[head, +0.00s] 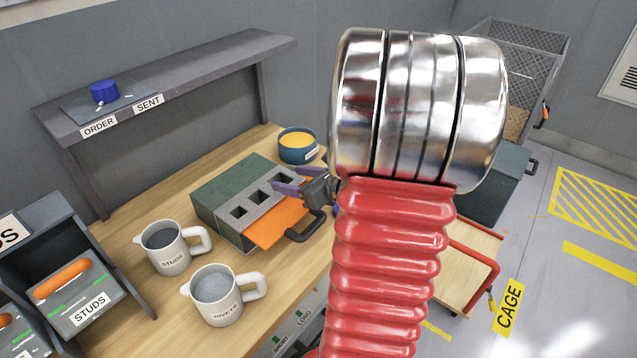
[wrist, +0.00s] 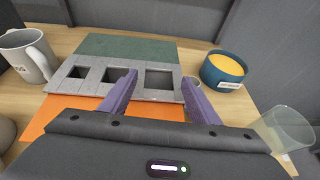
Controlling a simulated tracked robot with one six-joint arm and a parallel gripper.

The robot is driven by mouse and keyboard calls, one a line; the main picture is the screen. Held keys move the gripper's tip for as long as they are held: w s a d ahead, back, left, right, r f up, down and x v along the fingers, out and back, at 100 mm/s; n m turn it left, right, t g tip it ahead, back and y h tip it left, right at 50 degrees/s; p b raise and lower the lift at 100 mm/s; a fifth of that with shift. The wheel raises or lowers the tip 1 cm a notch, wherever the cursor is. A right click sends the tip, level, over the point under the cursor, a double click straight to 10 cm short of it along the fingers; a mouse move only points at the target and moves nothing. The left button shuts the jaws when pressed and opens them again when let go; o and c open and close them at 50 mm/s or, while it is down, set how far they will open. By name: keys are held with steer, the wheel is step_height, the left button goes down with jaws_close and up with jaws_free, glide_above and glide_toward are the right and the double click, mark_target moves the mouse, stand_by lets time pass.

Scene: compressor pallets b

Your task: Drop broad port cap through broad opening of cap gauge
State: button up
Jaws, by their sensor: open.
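The cap gauge (head: 222,193) is a green block with a grey front that has several square openings, and it stands on the bench. In the wrist view the gauge (wrist: 130,48) shows its widest opening (wrist: 158,82) at the right end. My gripper (head: 291,178) is at that end of the gauge, with its purple fingers spread. In the wrist view my gripper (wrist: 161,78) is open, one finger on each side of the widest opening, with nothing held between them. A small pale round thing lies by the right finger, too hidden to identify. I cannot identify the broad port cap.
An orange plate (head: 265,232) with a black handle lies before the gauge. A blue bowl (head: 297,150) with yellow contents stands behind it. Mugs of studs (head: 170,262) and rivets (head: 215,303) stand in front. A blue cylinder (head: 104,92) sits on the shelf. A clear cup (wrist: 287,127) is at right.

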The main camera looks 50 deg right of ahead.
steer(key=v, duration=1)
steer(key=shift+s, duration=0.35)
steer(key=shift+w+r, duration=0.1)
stand_by(0.5)
steer(key=w+a+n+y, duration=0.1)
steer(key=a+n, duration=0.1)
steer(key=a, duration=0.1)
steer(key=w+a+n+g+y, duration=0.1)
steer(key=a+n, duration=0.1)
steer(key=a, duration=0.2)
steer(key=w+a+n+g+y, duration=0.1)
steer(key=w+a+n, duration=0.1)
steer(key=a, duration=0.2)
steer(key=shift+r, duration=0.3)
steer(key=a+n+g+y, duration=0.2)
steer(key=a+n+g, duration=0.2)
steer(key=a+n, duration=0.6)
steer(key=s+a+r+n+g+h, duration=0.1)
steer(key=a+n, duration=0.4)
steer(key=n, duration=0.5)
steer(key=s+a+r+n+h, duration=0.3)
steer(key=s+a+n, duration=0.2)
steer(key=n, duration=0.5)
steer(key=shift+s+r+g+h, duration=0.4)
steer(key=shift+s, duration=0.3)
